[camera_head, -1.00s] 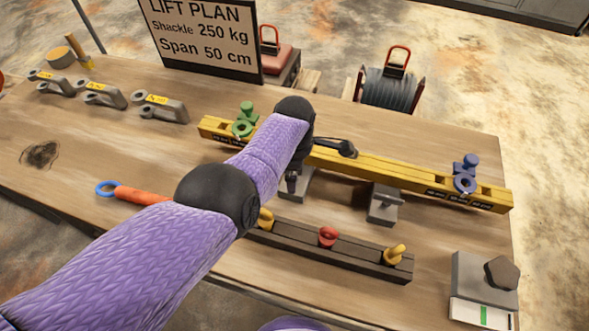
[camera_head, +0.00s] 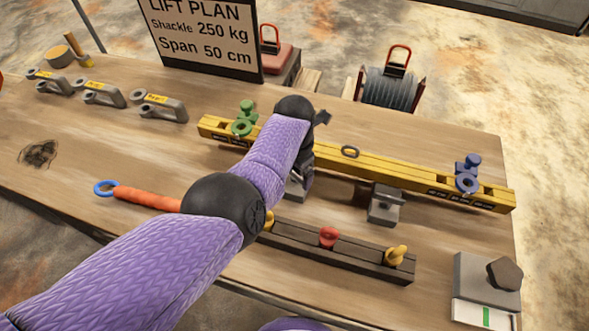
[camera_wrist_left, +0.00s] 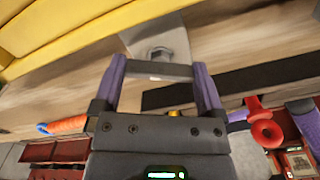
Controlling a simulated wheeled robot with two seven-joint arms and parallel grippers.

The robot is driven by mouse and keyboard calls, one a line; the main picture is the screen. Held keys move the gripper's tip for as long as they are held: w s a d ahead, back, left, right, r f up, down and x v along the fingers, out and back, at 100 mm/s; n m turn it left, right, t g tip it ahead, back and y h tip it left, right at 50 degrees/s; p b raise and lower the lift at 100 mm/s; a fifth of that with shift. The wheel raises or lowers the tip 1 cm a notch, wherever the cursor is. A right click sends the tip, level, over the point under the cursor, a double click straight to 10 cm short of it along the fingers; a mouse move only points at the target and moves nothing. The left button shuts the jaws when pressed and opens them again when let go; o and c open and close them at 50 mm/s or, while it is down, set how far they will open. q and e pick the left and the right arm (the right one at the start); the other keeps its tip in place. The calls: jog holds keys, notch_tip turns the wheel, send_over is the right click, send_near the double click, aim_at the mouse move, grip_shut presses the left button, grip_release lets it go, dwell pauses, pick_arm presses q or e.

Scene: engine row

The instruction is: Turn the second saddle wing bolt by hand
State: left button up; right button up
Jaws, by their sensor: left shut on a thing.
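Two grey saddles hold the yellow beam (camera_head: 385,177) on the table. The right saddle (camera_head: 384,206) shows its bolt on top. The left saddle (camera_head: 296,189) is largely hidden behind my left arm. In the left wrist view, a grey saddle (camera_wrist_left: 163,38) with a hex-shaped bolt head (camera_wrist_left: 160,54) lies just ahead of my left gripper (camera_wrist_left: 158,70). The two purple fingers are shut on a grey wing bar (camera_wrist_left: 158,69) that spans between them. In the head view these fingers are hidden by my arm. My right gripper is not in view.
A dark rack (camera_head: 345,258) with yellow and red eye bolts lies in front of the beam. An orange handle (camera_head: 147,199) with a blue ring lies left. A lift plan sign stands behind.

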pick_arm(q)
jog(key=shift+s+f+n, duration=0.1)
jog(key=shift+n, duration=1.8)
jog(key=o, duration=0.9)
notch_tip(320, 180, up, 10)
jog(key=p, duration=0.6)
